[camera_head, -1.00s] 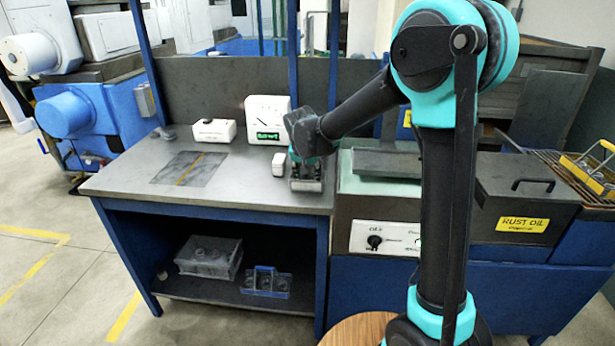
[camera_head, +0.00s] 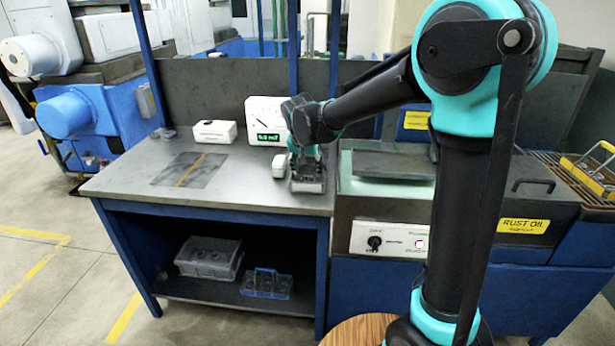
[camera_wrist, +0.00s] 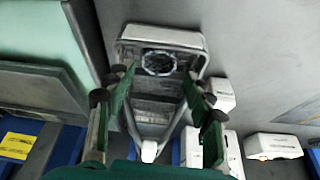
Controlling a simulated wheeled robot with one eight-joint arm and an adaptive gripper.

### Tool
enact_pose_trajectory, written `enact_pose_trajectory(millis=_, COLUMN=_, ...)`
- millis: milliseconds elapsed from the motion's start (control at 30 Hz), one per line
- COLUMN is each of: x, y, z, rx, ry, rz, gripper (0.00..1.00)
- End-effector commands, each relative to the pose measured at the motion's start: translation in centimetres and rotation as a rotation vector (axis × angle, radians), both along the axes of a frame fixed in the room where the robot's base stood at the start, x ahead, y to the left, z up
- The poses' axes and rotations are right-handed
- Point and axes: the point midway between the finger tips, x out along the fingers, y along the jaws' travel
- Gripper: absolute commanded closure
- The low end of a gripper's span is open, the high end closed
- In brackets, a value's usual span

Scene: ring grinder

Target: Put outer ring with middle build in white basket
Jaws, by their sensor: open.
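A grey metal fixture (camera_head: 307,184) stands at the right end of the workbench top. In the wrist view the fixture (camera_wrist: 152,105) has a dark round ring-like part (camera_wrist: 158,63) at its far end. I cannot tell whether this is the outer ring with the middle build. My gripper (camera_wrist: 161,82) is open, with its green fingers spread above the fixture and nothing seen between them. In the head view my gripper (camera_head: 304,163) is directly over the fixture and partly hides it. I cannot make out a white basket in either view.
A gauge box with green display (camera_head: 266,122), a white box (camera_head: 214,132) and a small white block (camera_head: 286,165) stand close by. The rust oil tank (camera_head: 522,204) is at right.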

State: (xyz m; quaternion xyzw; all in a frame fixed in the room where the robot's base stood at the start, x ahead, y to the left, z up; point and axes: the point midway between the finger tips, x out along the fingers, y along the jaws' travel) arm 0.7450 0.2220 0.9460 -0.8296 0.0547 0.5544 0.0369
Motion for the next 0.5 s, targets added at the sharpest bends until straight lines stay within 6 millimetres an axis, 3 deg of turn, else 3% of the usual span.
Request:
enact_pose_trajectory(millis=200, x=-1.7, y=0.2, z=4.1, rx=0.0, ry=0.0, rz=0.002, gripper=0.47)
enact_pose_trajectory(millis=500, x=-2.8, y=0.3, z=6.7, rx=0.0, ry=0.0, rz=0.0, gripper=0.47)
